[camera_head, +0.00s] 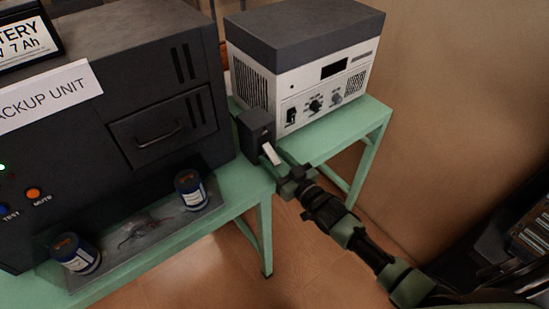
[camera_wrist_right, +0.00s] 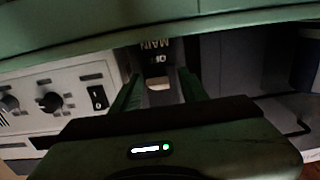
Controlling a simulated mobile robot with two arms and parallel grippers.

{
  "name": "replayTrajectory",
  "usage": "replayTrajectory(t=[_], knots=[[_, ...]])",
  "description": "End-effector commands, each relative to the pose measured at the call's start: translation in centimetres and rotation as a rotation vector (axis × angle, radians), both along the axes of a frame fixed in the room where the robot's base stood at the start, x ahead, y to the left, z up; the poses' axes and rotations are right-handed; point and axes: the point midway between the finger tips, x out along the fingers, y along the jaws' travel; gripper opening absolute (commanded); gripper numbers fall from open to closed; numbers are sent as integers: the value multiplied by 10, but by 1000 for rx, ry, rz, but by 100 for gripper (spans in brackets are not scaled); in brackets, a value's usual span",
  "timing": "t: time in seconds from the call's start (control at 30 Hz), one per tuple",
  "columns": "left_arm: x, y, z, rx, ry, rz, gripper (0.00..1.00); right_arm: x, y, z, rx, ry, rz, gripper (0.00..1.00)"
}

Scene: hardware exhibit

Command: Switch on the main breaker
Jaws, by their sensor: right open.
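The main breaker (camera_head: 256,128) is a small dark box at the right end of the backup unit, with a pale lever (camera_head: 271,154) on its front. The lever's pale end (camera_wrist_right: 159,84) shows between the fingers. My right gripper (camera_head: 284,174) is open just in front of the lever. In the wrist view its green fingers (camera_wrist_right: 159,92) stand on either side of the lever; contact cannot be told. My left gripper is not in view.
The black backup unit (camera_head: 120,45) stands left of the breaker. A white and grey power supply (camera_head: 300,75) with knobs and a switch is close behind on the green table (camera_head: 340,128). Two dark cans (camera_head: 190,190) (camera_head: 76,254) stand on a grey tray (camera_head: 150,222) in front.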

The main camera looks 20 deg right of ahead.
Motion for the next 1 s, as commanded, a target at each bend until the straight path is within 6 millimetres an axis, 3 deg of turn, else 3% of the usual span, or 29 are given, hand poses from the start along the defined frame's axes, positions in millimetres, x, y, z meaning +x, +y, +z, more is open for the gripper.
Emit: replayTrajectory(t=[0.1,0.23,0.27,1.0], knots=[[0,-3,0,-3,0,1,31,0,0,0,0,0,0,41],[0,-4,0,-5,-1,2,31,0,0,0,0,0,0,5],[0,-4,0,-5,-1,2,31,0,0,0,0,0,0,0],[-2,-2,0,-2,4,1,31,0,-1,0,-1,0,-1,0]])
